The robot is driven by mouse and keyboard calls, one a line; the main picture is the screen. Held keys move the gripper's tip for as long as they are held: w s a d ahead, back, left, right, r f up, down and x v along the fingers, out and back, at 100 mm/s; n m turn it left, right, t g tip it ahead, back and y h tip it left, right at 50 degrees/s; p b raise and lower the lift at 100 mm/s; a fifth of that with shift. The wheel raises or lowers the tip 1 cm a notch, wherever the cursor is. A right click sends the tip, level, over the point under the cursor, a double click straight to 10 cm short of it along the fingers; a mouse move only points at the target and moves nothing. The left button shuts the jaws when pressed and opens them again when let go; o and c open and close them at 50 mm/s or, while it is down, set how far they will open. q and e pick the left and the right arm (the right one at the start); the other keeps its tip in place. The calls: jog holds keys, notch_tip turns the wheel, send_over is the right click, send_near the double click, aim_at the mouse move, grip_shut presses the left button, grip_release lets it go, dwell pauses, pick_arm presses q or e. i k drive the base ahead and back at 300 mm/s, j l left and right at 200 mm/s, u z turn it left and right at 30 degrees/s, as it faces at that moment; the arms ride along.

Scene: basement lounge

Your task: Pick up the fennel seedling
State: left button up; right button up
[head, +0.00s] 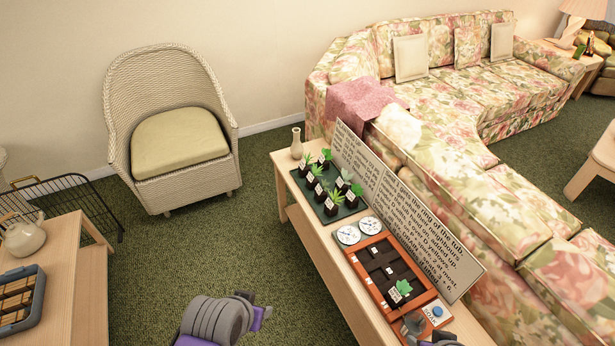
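Several seedlings in small black pots with white labels stand on a dark green tray (343,214) on the long wooden table. Some have spiky bright-green leaves, such as this seedling (335,196); others are broader-leaved, and one seedling (346,175) is paler. The labels are too small to read, so I cannot tell which is the fennel seedling. An orange tub (369,285) with dark soil sections holds one leafy green seedling (404,287) with a label.
A cream sign board (372,180) with text stands along the table's sofa side. Two white round dials (348,235) lie between tray and tub. A vase (297,144) stands at the far end; a blue button (437,311) is near the tub. Green carpet left of the table is clear.

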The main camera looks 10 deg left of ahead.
aim_at(313, 182)
jog(key=i+j, duration=0.55)
jog(key=j, duration=0.3)
jog(key=i+j, duration=0.6)
jog(key=j, duration=0.2)
jog(key=i+j, duration=0.25)
jog(key=j, duration=0.15)
jog(key=i+j+z, duration=0.1)
jog(key=i+j, duration=0.2)
jog(key=j, duration=0.15)
